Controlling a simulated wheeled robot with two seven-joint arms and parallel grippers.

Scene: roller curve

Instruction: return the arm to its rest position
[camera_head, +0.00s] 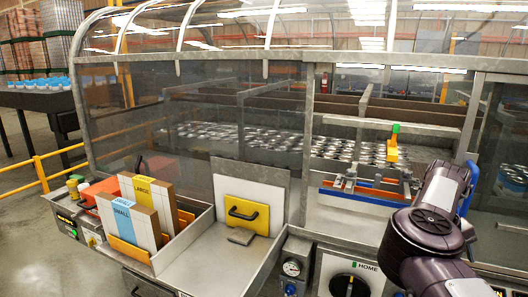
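My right arm comes in from the lower right, and its dark purple links stand in front of the right part of the machine. I cannot see a fingertip of the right gripper. A blue curved part (469,188) shows just behind the arm's upper end; I cannot tell whether anything touches it. My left arm and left gripper are not in view.
The machine's clear guard (200,110) spans the middle. In front are a metal tray (190,250) with boards marked SMALL and LARGE, a yellow plate with a black handle (245,214), a gauge (291,267) and a HOME knob (348,286). An orange-and-blue fixture (370,185) stands left of my arm.

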